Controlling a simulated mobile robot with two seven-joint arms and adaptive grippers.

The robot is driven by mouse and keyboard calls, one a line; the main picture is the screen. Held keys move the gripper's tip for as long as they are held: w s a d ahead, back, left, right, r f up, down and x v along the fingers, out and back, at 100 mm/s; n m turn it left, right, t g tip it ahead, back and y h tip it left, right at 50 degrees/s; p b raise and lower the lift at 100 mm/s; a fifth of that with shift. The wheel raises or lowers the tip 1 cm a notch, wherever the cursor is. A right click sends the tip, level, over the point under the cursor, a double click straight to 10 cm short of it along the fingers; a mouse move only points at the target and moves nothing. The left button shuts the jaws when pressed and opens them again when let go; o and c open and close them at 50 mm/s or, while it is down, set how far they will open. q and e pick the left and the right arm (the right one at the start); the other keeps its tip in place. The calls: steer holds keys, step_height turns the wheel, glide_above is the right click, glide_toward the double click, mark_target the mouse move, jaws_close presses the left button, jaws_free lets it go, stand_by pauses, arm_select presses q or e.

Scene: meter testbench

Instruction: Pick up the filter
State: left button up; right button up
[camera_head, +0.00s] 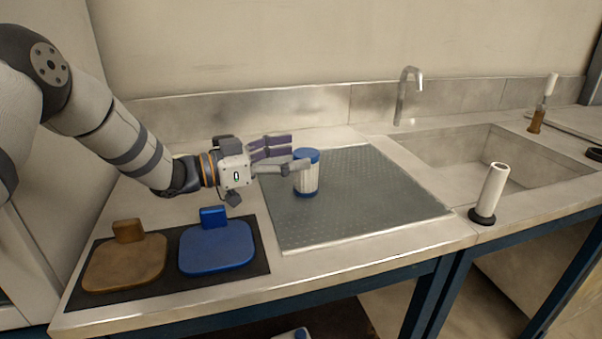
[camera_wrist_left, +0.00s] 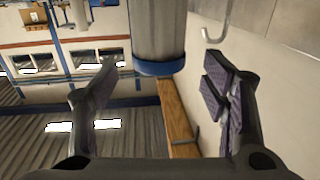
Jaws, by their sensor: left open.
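The filter (camera_head: 306,178) is a pale ribbed cylinder with blue end caps, standing upright on the grey textured mat (camera_head: 375,195). My left gripper (camera_head: 291,155) reaches in from the left with its fingers apart. It is at the filter's left side, and one fingertip overlaps the filter's upper part in the head view. In the left wrist view, the filter (camera_wrist_left: 159,35) shows ahead, at the top between the two open fingers (camera_wrist_left: 165,95), with a blue band at its lower end. I cannot tell whether a finger touches it. My right gripper is not in view.
A brown scoop-like plate (camera_head: 125,263) and a blue one (camera_head: 217,247) lie on a black mat at front left. A sink (camera_head: 470,160) with a tap (camera_head: 404,92) is on the right. A white roll on a black base (camera_head: 491,190) stands near the sink's front edge.

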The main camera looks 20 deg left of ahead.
mark_target(306, 152)
arm_select(q)
steer(key=x, duration=0.3)
steer(key=shift+w+d+f, duration=0.15)
steer(key=shift+d+f, duration=0.1)
steer(key=shift+d, duration=0.05)
steer(key=shift+r, duration=0.1)
steer(key=c, duration=1.4)
